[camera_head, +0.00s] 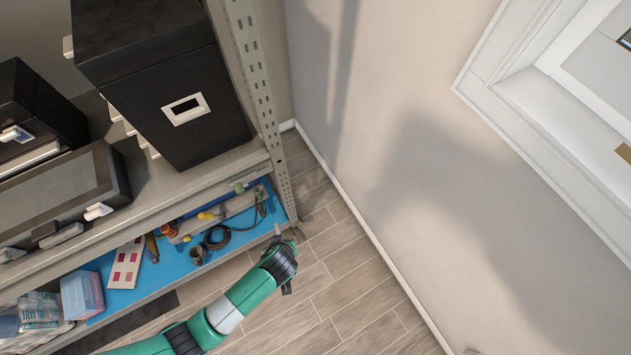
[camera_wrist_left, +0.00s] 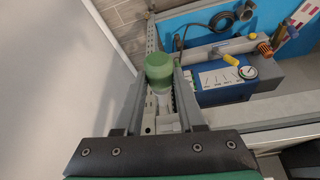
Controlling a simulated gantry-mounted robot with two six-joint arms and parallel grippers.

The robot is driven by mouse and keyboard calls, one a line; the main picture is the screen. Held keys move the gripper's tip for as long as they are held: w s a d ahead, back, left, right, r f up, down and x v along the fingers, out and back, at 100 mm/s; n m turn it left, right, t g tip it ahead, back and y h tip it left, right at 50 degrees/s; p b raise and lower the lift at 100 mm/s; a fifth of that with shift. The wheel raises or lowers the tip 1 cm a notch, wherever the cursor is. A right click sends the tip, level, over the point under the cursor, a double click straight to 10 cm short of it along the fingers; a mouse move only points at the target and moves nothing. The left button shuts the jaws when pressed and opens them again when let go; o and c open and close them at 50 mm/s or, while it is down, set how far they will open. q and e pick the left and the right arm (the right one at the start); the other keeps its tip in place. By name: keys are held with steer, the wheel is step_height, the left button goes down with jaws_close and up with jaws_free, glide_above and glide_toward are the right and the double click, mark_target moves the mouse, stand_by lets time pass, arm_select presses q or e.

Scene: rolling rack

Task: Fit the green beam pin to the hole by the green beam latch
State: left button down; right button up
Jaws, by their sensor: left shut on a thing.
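In the head view my left gripper (camera_head: 279,240) is close to the foot of the slotted rack post (camera_head: 262,100), and the pin cannot be made out there. Slots of the rack post (camera_wrist_left: 150,40) show behind the pin in the wrist view. A small green piece (camera_head: 239,188) shows on the rack near the post; I cannot tell whether it is the latch. The hole is not discernible. My right gripper is out of view.
A blue-lined shelf (camera_head: 177,262) holds several tools, a yellow-handled item (camera_head: 207,216) and a dark cable loop (camera_head: 217,237). A black box (camera_head: 165,95) stands on the shelf above. The wall is on the right, with bare floor (camera_head: 340,270) between.

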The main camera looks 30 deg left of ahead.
arm_select(q)
steer(key=w+a+f+n+t+h+b, duration=0.1)
steer(key=w+a+f+n+t+b, duration=0.1)
steer(key=w+f+n+t+b, duration=0.65)
steer(key=w+a+f+t+h+b, duration=0.15)
steer(key=w+t+b, duration=0.45)
steer(key=b, duration=0.8)
steer(key=s+d+f+m+t+h+b, duration=0.25)
steer(key=s+t+h+b, duration=0.45)
steer(key=b, duration=0.5)
steer(key=w+a+r+n+y, duration=0.4)
steer(key=w+a+r+y, duration=0.2)
steer(key=w+r, duration=0.1)
steer(key=shift+w+r+g, duration=0.25)
steer(key=shift+w+g, duration=0.1)
steer(key=shift+w, duration=0.25)
